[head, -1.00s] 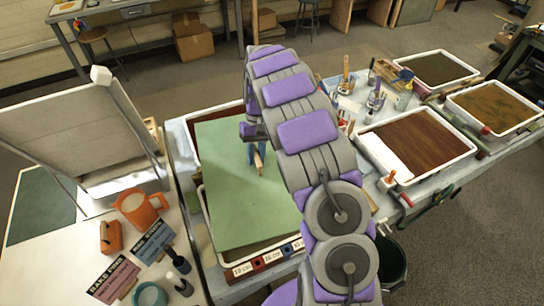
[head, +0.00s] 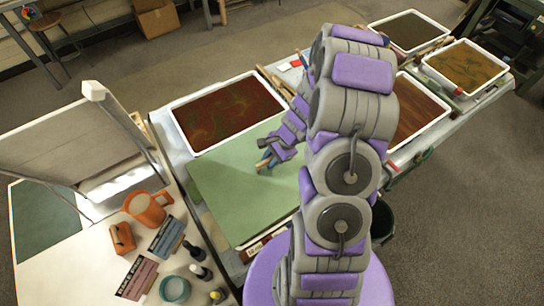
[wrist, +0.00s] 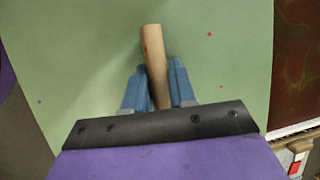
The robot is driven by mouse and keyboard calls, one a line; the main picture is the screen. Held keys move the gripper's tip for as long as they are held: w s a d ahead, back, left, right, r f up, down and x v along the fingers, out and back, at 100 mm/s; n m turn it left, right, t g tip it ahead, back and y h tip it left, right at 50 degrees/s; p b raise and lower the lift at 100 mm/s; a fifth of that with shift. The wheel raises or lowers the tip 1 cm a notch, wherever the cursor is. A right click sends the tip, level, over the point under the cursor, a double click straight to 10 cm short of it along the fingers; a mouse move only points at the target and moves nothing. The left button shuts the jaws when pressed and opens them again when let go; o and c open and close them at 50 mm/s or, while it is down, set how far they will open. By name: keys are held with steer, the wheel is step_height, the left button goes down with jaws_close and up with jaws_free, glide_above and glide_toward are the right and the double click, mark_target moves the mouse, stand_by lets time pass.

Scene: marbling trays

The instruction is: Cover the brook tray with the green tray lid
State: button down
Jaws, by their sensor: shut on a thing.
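My gripper (head: 266,160) is shut on the wooden handle (wrist: 151,45) of the green tray lid (head: 218,200). Its blue fingers clasp the handle from both sides in the wrist view (wrist: 155,86). The lid looks flat and hides most of the near tray place on the left of the long table. I cannot tell whether it touches a rim. Behind it lies an uncovered white-rimmed tray (head: 183,122) with dark red and green marbling. No name is readable on any tray, so I cannot tell which is the brook tray.
Trays with brown (head: 420,110), orange (head: 466,66) and dark green (head: 408,31) surfaces stand to the right. A grey upright board (head: 70,140) stands behind these.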

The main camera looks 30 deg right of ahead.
mark_target(271, 171)
steer(key=shift+s+a, duration=0.2)
steer(key=shift+d+f, duration=0.15)
steer(key=shift+d, duration=0.95)
steer(key=shift+a+p, duration=0.35)
steer(key=shift+a, duration=0.45)
steer(key=shift+a+f+b, duration=0.35)
steer(key=shift+f, duration=0.45)
steer(key=shift+d+f+b, duration=0.6)
steer(key=shift+d+f, duration=0.25)
steer(key=shift+f, duration=0.2)
steer(key=x, duration=0.1)
steer(key=b+x, duration=0.1)
steer(key=x, duration=0.1)
steer(key=shift+s+f, duration=0.2)
steer(key=shift+s, duration=0.05)
steer(key=shift+d+f+b, duration=0.2)
steer(key=shift+f+b, duration=0.1)
steer(key=shift+f, duration=0.2)
steer(key=shift+d+f+b, duration=0.25)
steer(key=shift+f, duration=0.3)
steer(key=shift+a+f, duration=0.3)
steer(key=shift+a, duration=0.05)
